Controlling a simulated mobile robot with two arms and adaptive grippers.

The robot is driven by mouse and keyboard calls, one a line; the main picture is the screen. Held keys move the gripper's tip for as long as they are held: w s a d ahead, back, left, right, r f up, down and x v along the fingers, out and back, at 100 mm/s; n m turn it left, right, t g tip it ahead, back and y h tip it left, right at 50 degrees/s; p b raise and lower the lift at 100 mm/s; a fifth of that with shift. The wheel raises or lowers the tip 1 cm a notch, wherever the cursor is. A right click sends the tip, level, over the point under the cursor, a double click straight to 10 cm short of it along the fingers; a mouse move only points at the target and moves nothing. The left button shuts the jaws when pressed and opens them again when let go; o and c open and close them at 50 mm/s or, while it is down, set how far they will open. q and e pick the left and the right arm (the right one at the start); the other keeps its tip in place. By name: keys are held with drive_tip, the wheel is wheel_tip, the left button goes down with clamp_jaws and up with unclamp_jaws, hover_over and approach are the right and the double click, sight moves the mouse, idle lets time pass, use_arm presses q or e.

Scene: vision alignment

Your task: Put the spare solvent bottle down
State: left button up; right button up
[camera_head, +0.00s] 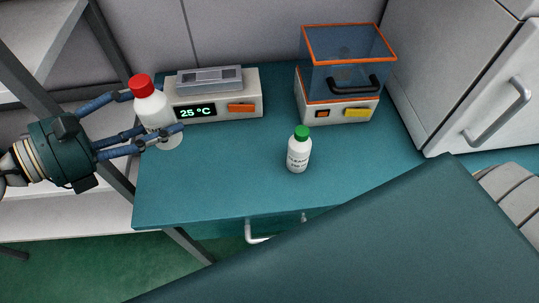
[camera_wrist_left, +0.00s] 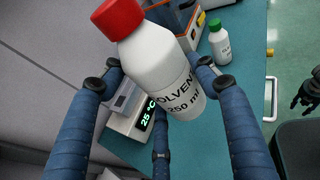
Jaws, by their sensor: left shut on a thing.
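The solvent bottle is white with a red cap and black lettering reading "250 ml"; it shows in the head view (camera_head: 152,108) and large in the left wrist view (camera_wrist_left: 158,55). My left gripper (camera_head: 158,113) is shut on it, blue fingers on either side of its body. The bottle is at the left end of the teal bench (camera_head: 225,185), in front of the heater's left side. A finger hides part of its lower body, and I cannot tell whether its base touches the bench. A dark gripper, probably my right one (camera_wrist_left: 306,91), shows at the left wrist view's right edge; its jaws are unclear.
A heater (camera_head: 250,88) displaying "25 °C" stands at the back left. A clear-blue box with orange edges (camera_head: 345,60) stands at the back right. The bench front between the two bottles is clear.

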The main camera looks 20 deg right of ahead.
use_arm(q)
drive_tip(key=w+d, duration=0.2)
drive_tip(key=d, duration=0.1)
drive_tip(key=shift+g, duration=0.3)
use_arm(e)
drive_tip(key=shift+w+d+r, duration=0.15)
drive_tip(key=shift+w+r, duration=0.15)
use_arm(q)
wheel_tip(320, 180, down, 20)
drive_tip(key=shift+f+p, duration=0.1)
drive_tip(key=shift+p, duration=0.95)
use_arm(e)
drive_tip(key=shift+w+r, duration=0.25)
drive_tip(key=shift+r, duration=0.6)
drive_tip(key=shift+f, duration=0.1)
